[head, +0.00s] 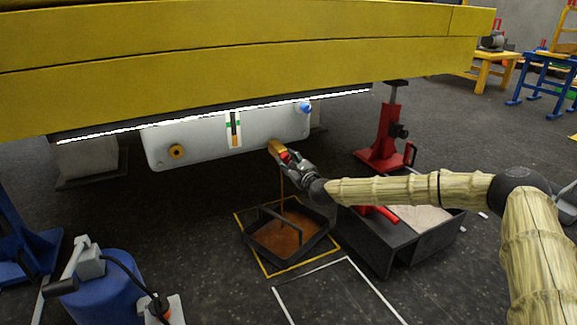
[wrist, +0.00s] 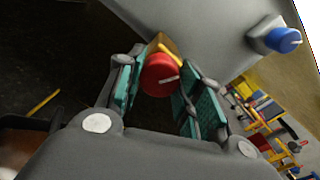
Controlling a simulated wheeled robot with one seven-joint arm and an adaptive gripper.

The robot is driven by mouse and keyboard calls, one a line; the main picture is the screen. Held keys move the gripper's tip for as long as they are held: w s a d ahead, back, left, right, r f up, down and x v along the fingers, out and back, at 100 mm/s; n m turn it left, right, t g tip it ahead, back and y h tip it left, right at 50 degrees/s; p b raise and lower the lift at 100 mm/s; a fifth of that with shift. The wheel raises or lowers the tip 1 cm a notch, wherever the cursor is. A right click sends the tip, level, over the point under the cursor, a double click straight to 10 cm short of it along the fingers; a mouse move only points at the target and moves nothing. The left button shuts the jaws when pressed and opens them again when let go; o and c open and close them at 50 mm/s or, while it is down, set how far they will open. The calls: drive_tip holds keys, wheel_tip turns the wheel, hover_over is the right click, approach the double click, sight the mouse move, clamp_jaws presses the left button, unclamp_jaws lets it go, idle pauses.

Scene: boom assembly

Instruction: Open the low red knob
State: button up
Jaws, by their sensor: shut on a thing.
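The low red knob (wrist: 160,75) sits on a brass fitting (wrist: 164,46) at the lower right of the grey tank (head: 205,141). My gripper (head: 287,157) reaches it from the right in the head view. In the wrist view my teal-padded fingers (wrist: 158,92) stand on both sides of the knob and are shut on it. A brown stream of liquid (head: 282,190) falls from the fitting into a black tray (head: 262,259) on the floor, where brown liquid (head: 285,238) lies.
A blue knob (head: 304,107) is on the tank's upper right, and a brass plug (head: 176,152) is at its left. A yellow boom (head: 230,50) hangs low overhead. A red jack stand (head: 388,135) and a black bin (head: 378,242) stand on the right, a blue drum (head: 105,297) at front left.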

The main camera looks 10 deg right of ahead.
drive_tip(key=shift+d+f+m, duration=0.1)
drive_tip(key=shift+f+m, duration=0.05)
drive_tip(key=shift+m, duration=0.95)
drive_tip(key=o, duration=1)
drive_tip(key=shift+o, duration=0.2)
drive_tip(key=v, duration=1.2)
